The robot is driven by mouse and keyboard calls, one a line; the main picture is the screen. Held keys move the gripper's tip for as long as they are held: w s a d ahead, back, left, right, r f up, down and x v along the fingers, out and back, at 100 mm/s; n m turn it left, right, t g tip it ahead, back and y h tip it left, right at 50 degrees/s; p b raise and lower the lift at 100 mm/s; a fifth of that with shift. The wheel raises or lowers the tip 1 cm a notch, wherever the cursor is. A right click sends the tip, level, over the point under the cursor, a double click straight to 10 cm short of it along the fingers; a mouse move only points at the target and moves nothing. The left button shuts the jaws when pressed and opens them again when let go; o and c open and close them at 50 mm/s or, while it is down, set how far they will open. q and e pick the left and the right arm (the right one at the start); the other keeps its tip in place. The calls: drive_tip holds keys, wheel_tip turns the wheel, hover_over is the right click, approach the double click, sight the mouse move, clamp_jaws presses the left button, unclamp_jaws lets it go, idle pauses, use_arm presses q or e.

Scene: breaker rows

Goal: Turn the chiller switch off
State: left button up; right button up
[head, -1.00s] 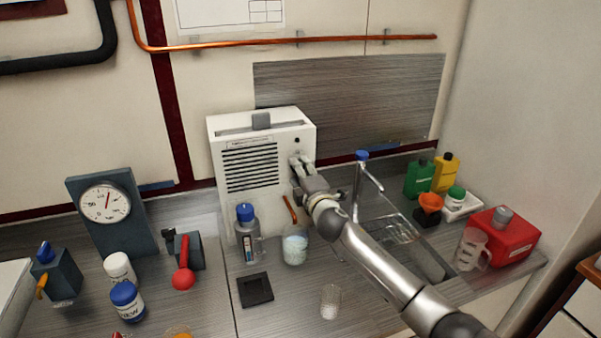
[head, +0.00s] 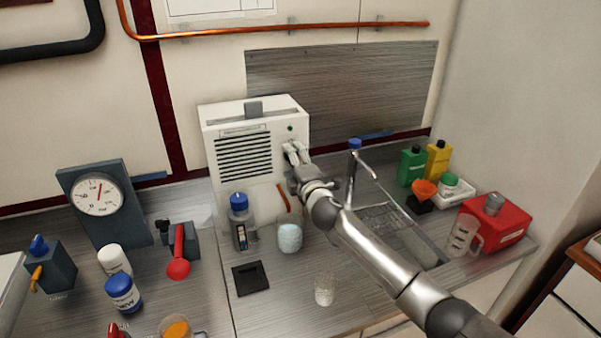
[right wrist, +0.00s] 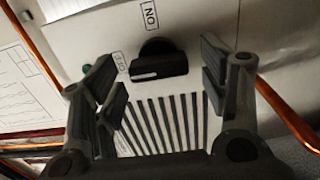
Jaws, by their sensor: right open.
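The chiller is the white box (head: 205,140) with a dark slatted vent, standing against the back wall. Its black rotary switch (right wrist: 158,62) shows in the right wrist view, with an ON label (right wrist: 150,15) above and an OFF label (right wrist: 118,62) to its left. The knob's bar lies across the picture, its pale line on the OFF side. My right gripper (head: 291,150) is at the chiller's right front, hiding the switch in the head view. In the wrist view its open fingers (right wrist: 163,82) stand either side of the knob, apparently apart from it. My left gripper is out of view.
A blue-capped bottle (head: 240,220) and a beaker (head: 290,238) stand before the chiller. A tap (head: 352,175) and sink are to the right of my right gripper. A small dark lamp (head: 290,128), slightly greenish, sits above the gripper. A red canister (head: 505,225) stands far right.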

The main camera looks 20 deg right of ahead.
drive_tip(key=s, duration=1.1)
drive_tip(key=shift+s+d, duration=0.2)
drive_tip(key=shift+s, duration=0.15)
